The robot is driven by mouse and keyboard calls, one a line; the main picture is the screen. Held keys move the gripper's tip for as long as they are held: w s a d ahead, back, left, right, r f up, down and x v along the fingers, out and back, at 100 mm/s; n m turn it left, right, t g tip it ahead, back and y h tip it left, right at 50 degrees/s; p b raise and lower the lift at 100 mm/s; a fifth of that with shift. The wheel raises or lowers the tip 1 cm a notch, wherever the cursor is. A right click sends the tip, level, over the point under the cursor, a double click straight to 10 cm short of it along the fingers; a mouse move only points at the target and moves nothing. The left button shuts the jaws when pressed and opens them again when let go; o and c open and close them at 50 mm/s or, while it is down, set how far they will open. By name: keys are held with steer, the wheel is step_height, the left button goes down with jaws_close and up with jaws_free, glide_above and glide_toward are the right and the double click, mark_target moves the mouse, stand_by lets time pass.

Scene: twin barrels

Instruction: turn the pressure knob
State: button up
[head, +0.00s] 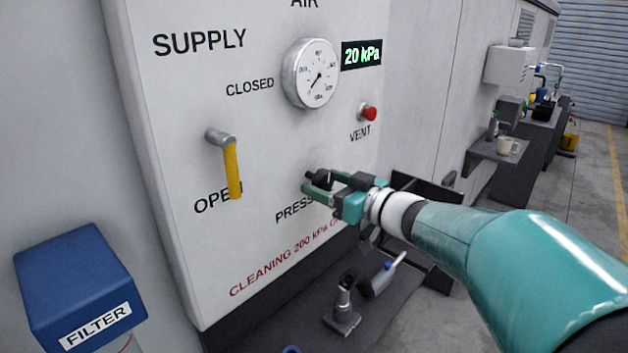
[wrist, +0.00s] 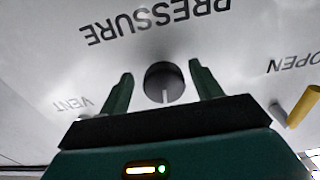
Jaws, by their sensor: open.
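The pressure knob (wrist: 164,82) is a dark round knob with a light pointer line, on the white panel under the word PRESSURE in the upside-down wrist view. In the head view the dark knob (head: 321,178) is partly hidden by my gripper. My gripper (head: 312,186) is open at the panel, with one green finger on each side of the knob. In the wrist view the gripper's fingertips (wrist: 161,72) flank the knob with a visible gap on both sides. The round gauge (head: 316,74) and a display (head: 362,54) reading 20 kPa sit above.
The yellow supply handle (head: 231,168) hangs down toward OPEN, left of the knob. The red vent button (head: 369,113) sits above right. A blue filter box (head: 75,285) stands at lower left. A dark shelf (head: 325,315) below holds a grey tool (head: 343,312).

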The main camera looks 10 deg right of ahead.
steer(key=shift+s+a+r, duration=0.1)
steer(key=shift+a+r, duration=0.15)
steer(key=shift+w+f, duration=0.15)
steer(key=shift+w, duration=0.3)
steer(key=shift+s+a, duration=0.1)
steer(key=shift+s, duration=0.25)
steer(key=shift+c, duration=0.4)
steer(key=shift+w, duration=0.2)
steer(key=c, duration=0.9)
